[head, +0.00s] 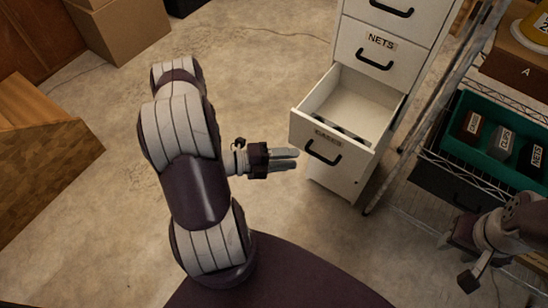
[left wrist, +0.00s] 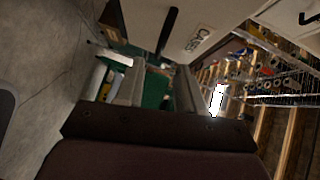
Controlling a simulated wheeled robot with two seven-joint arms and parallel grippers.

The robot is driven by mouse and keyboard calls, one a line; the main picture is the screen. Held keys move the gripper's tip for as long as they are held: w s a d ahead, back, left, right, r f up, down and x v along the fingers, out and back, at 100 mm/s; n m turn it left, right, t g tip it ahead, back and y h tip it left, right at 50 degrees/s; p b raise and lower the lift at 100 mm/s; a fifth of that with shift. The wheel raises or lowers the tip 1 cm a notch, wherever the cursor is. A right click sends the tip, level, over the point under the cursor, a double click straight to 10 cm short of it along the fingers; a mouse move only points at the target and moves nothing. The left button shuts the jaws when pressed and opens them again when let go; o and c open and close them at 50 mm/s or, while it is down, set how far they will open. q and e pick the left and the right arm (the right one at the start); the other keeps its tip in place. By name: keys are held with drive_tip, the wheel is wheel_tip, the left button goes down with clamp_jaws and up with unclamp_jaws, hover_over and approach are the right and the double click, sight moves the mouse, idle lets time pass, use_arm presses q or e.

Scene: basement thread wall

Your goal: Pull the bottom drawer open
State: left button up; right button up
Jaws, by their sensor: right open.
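The white cabinet (head: 372,28) stands at the top right of the head view. Its bottom drawer (head: 300,107) is pulled out, with dark items inside near the front. The drawer's dark handle (head: 322,152) is on its front below a label; a dark handle also shows in the left wrist view (left wrist: 168,32), beyond the fingertips. My left gripper (head: 296,158) is just left of the drawer front, pointing toward the handle. Its fingers are parted with a gap between them, empty and apart from the handle. My right gripper (head: 462,258) is open and empty at the lower right.
A wire shelf (head: 440,150) stands right of the cabinet, with a green crate (head: 452,125) of labelled boxes. A wooden ramp-like block (head: 45,140) and cardboard boxes (head: 120,28) are on the left. The floor (head: 270,75) left of the drawer is clear.

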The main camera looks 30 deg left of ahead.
use_arm(q)
drive_tip(key=v, duration=0.5)
idle(0.3)
